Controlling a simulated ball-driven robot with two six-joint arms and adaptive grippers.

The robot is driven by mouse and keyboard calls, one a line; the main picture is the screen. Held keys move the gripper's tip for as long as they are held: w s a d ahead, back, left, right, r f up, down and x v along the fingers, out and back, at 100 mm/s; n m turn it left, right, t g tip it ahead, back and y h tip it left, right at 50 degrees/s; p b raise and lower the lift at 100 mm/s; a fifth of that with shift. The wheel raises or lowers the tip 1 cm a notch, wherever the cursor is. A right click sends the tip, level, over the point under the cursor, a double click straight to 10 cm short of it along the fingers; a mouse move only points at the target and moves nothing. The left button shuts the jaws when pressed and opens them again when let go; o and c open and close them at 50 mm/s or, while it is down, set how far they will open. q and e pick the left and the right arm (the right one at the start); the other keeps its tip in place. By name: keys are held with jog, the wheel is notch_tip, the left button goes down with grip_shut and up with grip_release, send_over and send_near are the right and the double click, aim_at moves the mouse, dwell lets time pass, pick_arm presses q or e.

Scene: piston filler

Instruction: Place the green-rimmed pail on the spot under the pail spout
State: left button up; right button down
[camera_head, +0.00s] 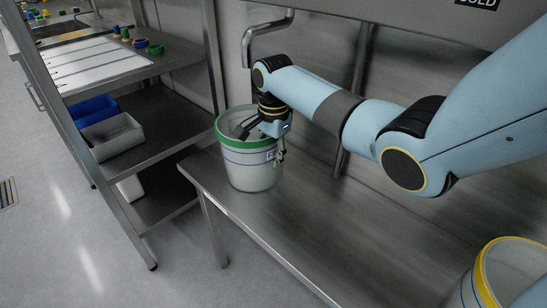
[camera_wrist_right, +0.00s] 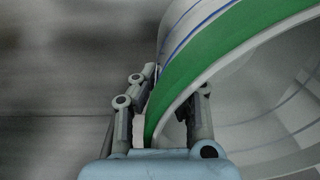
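The green-rimmed pail (camera_head: 250,174) stands upright at the left end of the steel bench. The bent metal pail spout (camera_head: 247,42) comes down from the machine, above and behind the pail in the picture. My right gripper (camera_head: 266,142) is at the pail's right side, with one finger inside the rim and one outside. In the right wrist view my gripper (camera_wrist_right: 176,88) straddles the green rim (camera_wrist_right: 195,66). The fingers are spread, with a gap showing on the inner side. The spot under the spout cannot be made out. My left gripper is out of view.
A yellow-rimmed pail (camera_head: 469,290) stands at the lower right. The steel bench (camera_head: 325,225) between the pails is bare. A shelf rack (camera_head: 165,145) with grey and blue bins stands at the left. The machine's panel (camera_head: 400,25) is behind my right arm.

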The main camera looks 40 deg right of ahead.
jog(key=c, duration=1.5)
grip_release()
jog(key=shift+f, duration=0.1)
notch_tip(320, 180, up, 12)
jog(key=p, duration=0.3)
jog(key=shift+s, duration=0.1)
